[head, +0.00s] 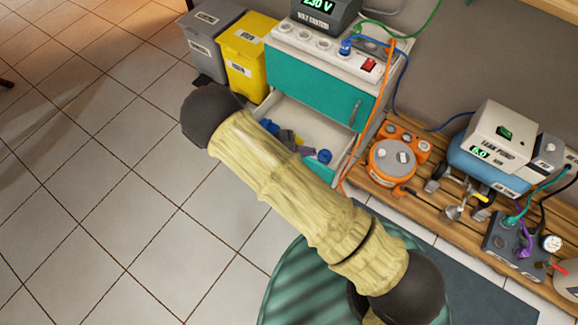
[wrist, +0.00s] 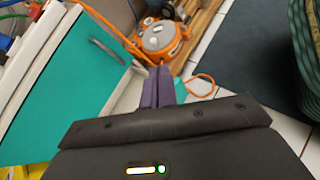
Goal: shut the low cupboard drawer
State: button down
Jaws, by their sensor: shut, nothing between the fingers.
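The low cupboard drawer (head: 318,131) stands open below the shut teal upper drawer (head: 310,88) in the head view. The upper drawer's teal face (wrist: 72,92) and bar handle fill the left of the wrist view. My gripper (wrist: 163,72) shows there with its two purple fingers together and empty. A teal surface shows just right of the fingers; I cannot tell whether they touch it.
A yellow bin (head: 246,52) and a grey bin (head: 207,38) stand left of the cupboard. A wooden slatted platform (head: 445,208) with an orange device (head: 392,161) and other equipment is at right. An orange cable hangs beside the cupboard.

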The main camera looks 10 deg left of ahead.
jog(key=s+a+f+n+t+y+b, duration=0.1)
jog(key=a+f+n+t+b, duration=0.4)
jog(key=f, duration=0.6)
jog(key=s+a+f+n+t+y+b, duration=0.2)
jog(key=a+f+n+t+b, duration=0.4)
jog(key=f, duration=0.6)
jog(key=shift+s+a+f+y+b, duration=0.25)
jog(key=shift+a+y+b, duration=0.35)
jog(key=shift+a+b, duration=0.4)
jog(key=shift+d, duration=0.1)
jog(key=b+x, duration=0.1)
jog(key=x, duration=1.3)
jog(key=shift+r+b, duration=0.2)
jog(key=shift+b, duration=0.1)
